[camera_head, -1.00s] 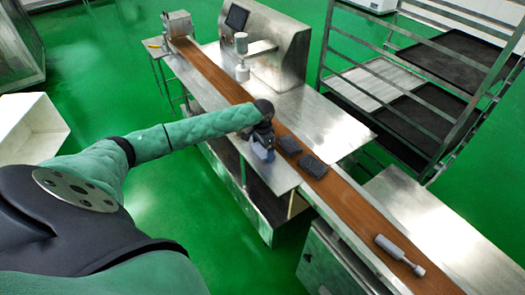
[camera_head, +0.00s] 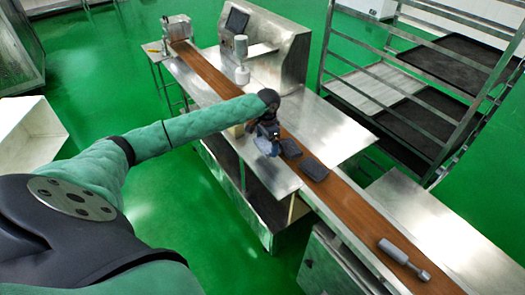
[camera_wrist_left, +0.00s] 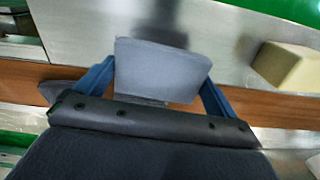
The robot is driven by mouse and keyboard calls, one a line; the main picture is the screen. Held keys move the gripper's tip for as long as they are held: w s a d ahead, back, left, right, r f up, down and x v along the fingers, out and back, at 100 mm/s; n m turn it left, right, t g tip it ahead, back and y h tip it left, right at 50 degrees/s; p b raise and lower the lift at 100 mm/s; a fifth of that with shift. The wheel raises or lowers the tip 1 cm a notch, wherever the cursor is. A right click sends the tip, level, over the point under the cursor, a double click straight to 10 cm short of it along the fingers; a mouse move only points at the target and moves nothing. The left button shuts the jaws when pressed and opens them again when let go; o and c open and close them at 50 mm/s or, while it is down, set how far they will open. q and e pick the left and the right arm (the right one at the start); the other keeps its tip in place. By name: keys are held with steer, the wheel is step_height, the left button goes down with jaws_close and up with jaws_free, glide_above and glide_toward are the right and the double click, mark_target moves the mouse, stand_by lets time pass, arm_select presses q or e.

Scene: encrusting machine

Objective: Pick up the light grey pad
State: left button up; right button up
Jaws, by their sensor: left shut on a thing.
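The light grey pad (camera_wrist_left: 160,68) sits between the blue fingers of my left gripper (camera_wrist_left: 158,85) in the left wrist view. The gripper is shut on it, with a finger along each side. In the head view my left gripper (camera_head: 267,146) is over the near side of the brown belt, beside two dark pads. The pad is small there and hard to tell from the fingers. My right gripper is not in view.
Dark pads (camera_head: 313,168) lie on the brown belt (camera_head: 345,200). A grey cylindrical tool (camera_head: 403,258) lies further along it. A yellowish block (camera_wrist_left: 288,68) is close beside the gripper. A tray rack (camera_head: 425,85) stands at the right.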

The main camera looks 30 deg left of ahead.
arm_select(q)
steer(key=w+d+r+b, duration=0.2)
steer(key=d+r, duration=0.4)
steer(key=d, duration=0.3)
steer(key=shift+w+d+b, duration=0.3)
steer(key=shift+w+b, duration=0.1)
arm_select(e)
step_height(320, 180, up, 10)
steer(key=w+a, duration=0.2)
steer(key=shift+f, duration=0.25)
